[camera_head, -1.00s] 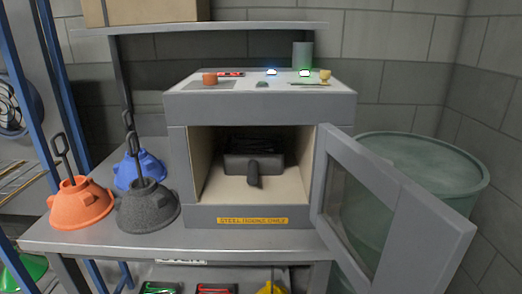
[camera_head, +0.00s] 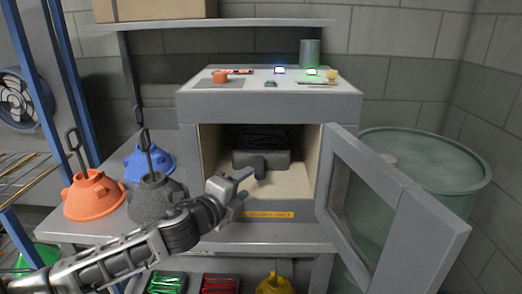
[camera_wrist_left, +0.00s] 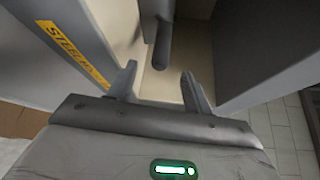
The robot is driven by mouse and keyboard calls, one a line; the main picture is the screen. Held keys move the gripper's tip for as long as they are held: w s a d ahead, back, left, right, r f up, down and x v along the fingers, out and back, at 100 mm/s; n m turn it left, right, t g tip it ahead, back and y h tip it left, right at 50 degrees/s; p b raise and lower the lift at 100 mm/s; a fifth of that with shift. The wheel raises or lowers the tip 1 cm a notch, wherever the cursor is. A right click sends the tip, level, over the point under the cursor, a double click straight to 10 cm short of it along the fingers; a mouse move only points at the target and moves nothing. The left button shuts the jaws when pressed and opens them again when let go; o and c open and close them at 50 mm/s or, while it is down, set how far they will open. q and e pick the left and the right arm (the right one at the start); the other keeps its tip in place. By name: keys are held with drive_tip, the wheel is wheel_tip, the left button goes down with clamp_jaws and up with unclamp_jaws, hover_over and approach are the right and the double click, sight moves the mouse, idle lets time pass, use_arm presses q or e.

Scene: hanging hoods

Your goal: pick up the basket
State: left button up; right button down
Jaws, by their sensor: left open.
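The basket (camera_head: 262,150) is a dark grey box with a handle (camera_head: 260,168) sticking out at its front. It sits inside the open grey oven (camera_head: 345,108), on a beige floor. My left gripper (camera_head: 245,184) is in front of the oven opening, just short of the handle, open and empty. In the left wrist view the two fingers of my left gripper (camera_wrist_left: 158,82) are apart, and the handle (camera_wrist_left: 162,45) lies beyond them, roughly between them. Most of the basket is out of that view. My right gripper is not in view.
The oven door (camera_head: 385,205) stands open to the right. Orange (camera_head: 92,196), blue (camera_head: 150,164) and dark grey (camera_head: 153,200) hoods with hooks stand on the bench at left. A green barrel (camera_head: 435,160) is behind the door. A fan (camera_head: 20,100) is at far left.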

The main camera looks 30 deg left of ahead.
sight(255, 175)
use_arm(q)
drive_tip(key=shift+w+a+f+p, duration=0.1)
drive_tip(key=shift+w+p, duration=0.1)
drive_tip(key=shift+w, duration=1.05)
drive_tip(key=shift+w+d+f+p, duration=0.1)
drive_tip(key=shift+w+p, duration=0.1)
drive_tip(key=shift+w, duration=1.05)
drive_tip(key=shift+w+a+f+p, duration=0.1)
drive_tip(key=shift+w+p, duration=0.1)
drive_tip(key=shift+w, duration=1.05)
clamp_jaws()
drive_tip(key=shift+r, duration=0.15)
